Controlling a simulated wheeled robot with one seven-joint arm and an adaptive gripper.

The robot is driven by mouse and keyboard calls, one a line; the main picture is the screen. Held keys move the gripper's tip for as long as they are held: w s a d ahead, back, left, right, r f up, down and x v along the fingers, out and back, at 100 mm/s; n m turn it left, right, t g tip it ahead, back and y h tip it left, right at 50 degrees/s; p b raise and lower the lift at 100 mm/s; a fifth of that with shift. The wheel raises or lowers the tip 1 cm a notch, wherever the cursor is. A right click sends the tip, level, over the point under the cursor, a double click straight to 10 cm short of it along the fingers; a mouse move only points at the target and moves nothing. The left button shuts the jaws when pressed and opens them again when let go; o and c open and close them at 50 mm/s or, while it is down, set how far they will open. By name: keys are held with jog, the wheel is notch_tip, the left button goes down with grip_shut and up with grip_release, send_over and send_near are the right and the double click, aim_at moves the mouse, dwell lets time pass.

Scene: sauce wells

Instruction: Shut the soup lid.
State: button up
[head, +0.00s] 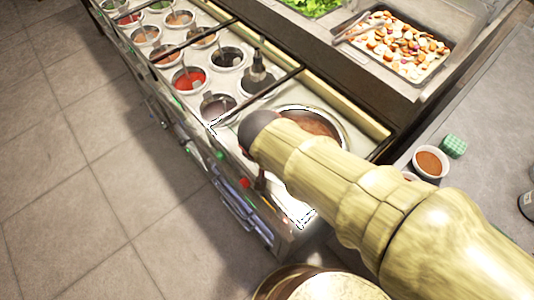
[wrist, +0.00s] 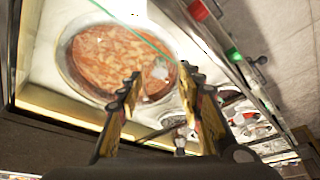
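The soup well (head: 318,122) holds brown soup in a round metal rim at the near end of the counter. My arm covers part of it in the head view. In the wrist view the soup (wrist: 112,55) is reddish brown and uncovered by anything opaque. A thin green line (wrist: 135,32), perhaps the edge of a clear lid, crosses above it. I cannot tell the lid's full shape or angle. My gripper (wrist: 160,76) is open, its two fingers apart with nothing seen between them, near the soup well's rim. The fingers are hidden in the head view.
Several sauce wells (head: 189,79) with ladles line the counter beyond the soup. A tray of chopped food (head: 400,45) and greens (head: 312,5) lie behind. A small orange-brown cup (head: 430,162) and a green block (head: 453,146) stand at right. The floor at left is clear.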

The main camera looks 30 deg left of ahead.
jog(key=v, duration=0.8)
jog(key=shift+r, duration=0.35)
jog(key=shift+c, duration=0.6)
